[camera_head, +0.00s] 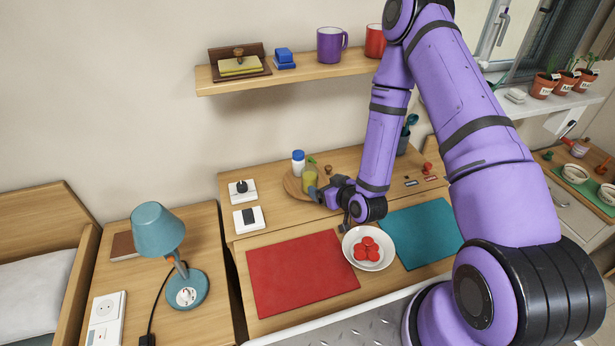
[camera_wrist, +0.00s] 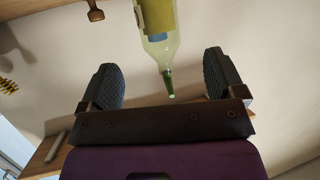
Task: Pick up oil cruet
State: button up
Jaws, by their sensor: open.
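The oil cruet (camera_head: 309,176) is a clear bottle with yellow-green contents and a green tip, on a round wooden board at the back of the table. In the wrist view the cruet (camera_wrist: 160,25) hangs in from the top edge, looking upside down, with its green tip towards the palm. My gripper (camera_head: 318,193) is at the cruet's right front, partly covering its lower part. In the wrist view the two dark fingers of my gripper (camera_wrist: 160,78) are wide apart, with the cruet in line with the gap and no finger visibly touching it.
A white bottle with a blue cap (camera_head: 298,163) stands just behind the cruet on the round board (camera_head: 291,186). A white bowl of red pieces (camera_head: 350,256) stands below my wrist, between a red mat (camera_head: 300,275) and a teal mat (camera_head: 425,232). A shelf (camera_head: 300,75) runs above.

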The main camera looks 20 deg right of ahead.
aim_at(315, 180)
jog(key=x, duration=1)
jog(key=shift+c, duration=0.4)
jog(key=c, duration=1)
